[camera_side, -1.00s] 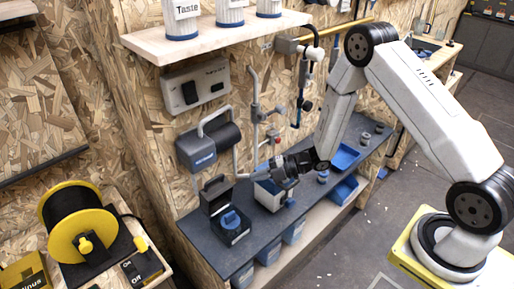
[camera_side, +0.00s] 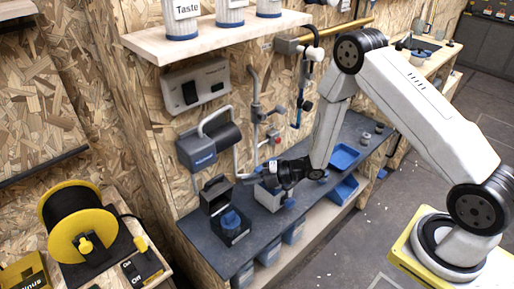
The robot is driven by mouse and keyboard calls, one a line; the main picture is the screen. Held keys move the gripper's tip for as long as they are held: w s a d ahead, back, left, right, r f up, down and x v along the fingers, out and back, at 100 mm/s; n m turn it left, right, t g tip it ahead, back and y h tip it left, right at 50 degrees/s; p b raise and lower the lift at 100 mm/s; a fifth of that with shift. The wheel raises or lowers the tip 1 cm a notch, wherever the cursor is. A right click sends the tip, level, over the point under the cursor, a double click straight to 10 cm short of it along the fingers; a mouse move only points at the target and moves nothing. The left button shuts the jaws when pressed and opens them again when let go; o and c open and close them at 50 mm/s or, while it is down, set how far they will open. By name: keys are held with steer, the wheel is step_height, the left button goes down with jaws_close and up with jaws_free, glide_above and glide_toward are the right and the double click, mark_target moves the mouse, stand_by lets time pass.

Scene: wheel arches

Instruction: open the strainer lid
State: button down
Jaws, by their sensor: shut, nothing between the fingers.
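A dark box (camera_side: 236,236) with a round blue part (camera_side: 231,220) on top stands at the left end of the grey bench. A dark framed flap (camera_side: 215,190) stands upright at its back; this may be the strainer lid, but I cannot tell for sure. My gripper (camera_side: 246,180) is shut and empty. It points left, a little to the right of the flap and above the bench. A gap between gripper and flap seems to show, but depth is hard to judge. My gripper and wrist hide part of a pale box (camera_side: 268,198) behind and below them.
A blue-grey unit with a looped handle (camera_side: 197,155) hangs on the wall above the flap. Pipes (camera_side: 256,120) run up the wall behind my gripper. Blue trays (camera_side: 344,157) lie farther right. The bench front (camera_side: 262,232) is clear.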

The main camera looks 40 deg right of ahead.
mark_target(218, 177)
steer(key=shift+w+a+f, duration=0.5)
steer(key=shift+w+a, duration=0.2)
steer(key=shift+w, duration=0.6)
steer(key=shift+w+a+f, duration=0.55)
steer(key=shift+w+a, duration=0.2)
steer(key=shift+w, duration=0.5)
steer(key=shift+w+a+f, duration=0.5)
steer(key=shift+w+a, duration=0.2)
steer(key=shift+w, duration=0.6)
steer(key=shift+w+r+m+g, duration=0.1)
steer(key=shift+w+m+g, duration=0.25)
steer(key=shift+w, duration=1.75)
steer(key=shift+s, duration=0.15)
steer(key=shift+s+r, duration=0.55)
steer(key=shift+s, duration=0.1)
steer(key=shift+s+d+r, duration=0.25)
steer(key=shift+s+r, duration=0.5)
steer(key=shift+s, duration=0.25)
steer(key=r+v, duration=0.1)
steer(key=v, duration=0.8)
